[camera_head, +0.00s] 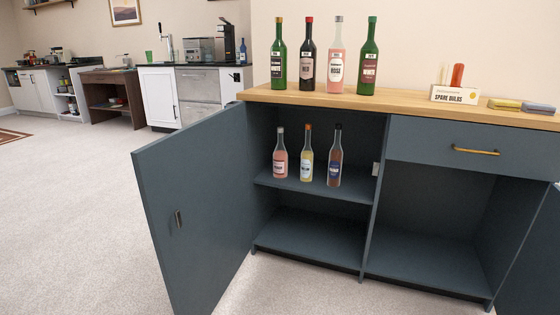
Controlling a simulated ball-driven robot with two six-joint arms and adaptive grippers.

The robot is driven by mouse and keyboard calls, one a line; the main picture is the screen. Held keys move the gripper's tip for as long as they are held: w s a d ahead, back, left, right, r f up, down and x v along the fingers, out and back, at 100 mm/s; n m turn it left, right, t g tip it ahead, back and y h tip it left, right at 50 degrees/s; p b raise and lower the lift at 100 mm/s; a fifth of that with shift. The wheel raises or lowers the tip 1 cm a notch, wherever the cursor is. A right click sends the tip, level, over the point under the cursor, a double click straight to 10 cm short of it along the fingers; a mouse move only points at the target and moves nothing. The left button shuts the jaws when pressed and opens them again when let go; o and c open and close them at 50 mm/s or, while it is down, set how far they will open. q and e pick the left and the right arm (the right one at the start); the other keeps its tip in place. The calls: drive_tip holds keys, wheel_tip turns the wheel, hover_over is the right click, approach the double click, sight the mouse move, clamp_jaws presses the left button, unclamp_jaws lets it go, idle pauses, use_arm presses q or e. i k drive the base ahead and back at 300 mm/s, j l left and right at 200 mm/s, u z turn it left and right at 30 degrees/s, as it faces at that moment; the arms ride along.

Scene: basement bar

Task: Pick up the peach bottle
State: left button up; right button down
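Three small bottles stand upright on the cabinet's inner shelf (313,190). The left one is a peach-pink bottle (280,162) with a grey cap; its label is too small to read. A pale yellow bottle (306,163) stands in the middle and a brown bottle with a blue label (335,165) on the right. A larger pink bottle labelled like rosé (337,65) stands on the wooden top (400,101). Neither of my grippers is in view.
The left cabinet door (200,210) stands open towards me. A dark panel (535,260) cuts in at the right edge. Two green bottles (278,60) (369,63) and a dark bottle (308,62) share the top with a "spare bulbs" box (454,95). Carpet is clear at left.

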sight(280, 155)
drive_tip(key=i+u, duration=0.2)
drive_tip(key=u, duration=0.2)
drive_tip(key=i+u, duration=0.2)
drive_tip(key=u, duration=0.15)
